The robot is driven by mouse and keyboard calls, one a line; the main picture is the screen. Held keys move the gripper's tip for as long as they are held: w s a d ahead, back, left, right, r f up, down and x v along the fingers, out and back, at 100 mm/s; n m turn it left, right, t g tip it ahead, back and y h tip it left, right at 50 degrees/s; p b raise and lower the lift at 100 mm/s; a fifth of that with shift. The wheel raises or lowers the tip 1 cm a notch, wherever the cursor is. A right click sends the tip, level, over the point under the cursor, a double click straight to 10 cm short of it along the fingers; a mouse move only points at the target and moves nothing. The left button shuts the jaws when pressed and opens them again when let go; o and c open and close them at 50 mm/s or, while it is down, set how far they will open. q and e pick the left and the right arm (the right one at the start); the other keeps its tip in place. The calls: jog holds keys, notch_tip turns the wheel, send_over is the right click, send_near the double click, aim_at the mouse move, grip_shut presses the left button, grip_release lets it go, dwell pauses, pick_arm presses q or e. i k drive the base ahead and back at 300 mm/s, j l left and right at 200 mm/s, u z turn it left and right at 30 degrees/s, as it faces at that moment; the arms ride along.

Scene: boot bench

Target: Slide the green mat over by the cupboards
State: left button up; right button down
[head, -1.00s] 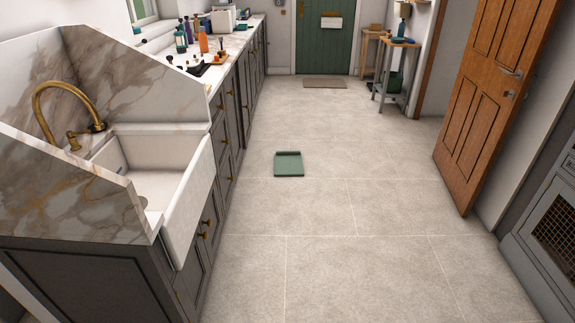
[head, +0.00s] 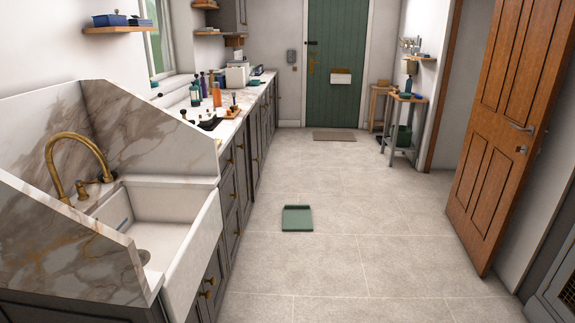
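The green mat (head: 297,219) lies flat on the tiled floor, a short way out to the right of the cupboards. It is small and nearly square, with a raised or folded strip along its far edge. The grey cupboards (head: 240,185) run along the left under the worktop, with brass knobs. A strip of bare floor separates the mat from the cupboard fronts. Neither of my grippers shows in the head view.
A white sink (head: 165,230) juts out at the near left. An open wooden door (head: 497,130) stands at the right. A brown doormat (head: 334,136) lies before the green door (head: 336,65). A small workbench (head: 403,125) stands at the back right.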

aim_at(296, 217)
jog(key=i+z, duration=0.35)
jog(key=i, duration=1.85)
jog(key=l, duration=0.1)
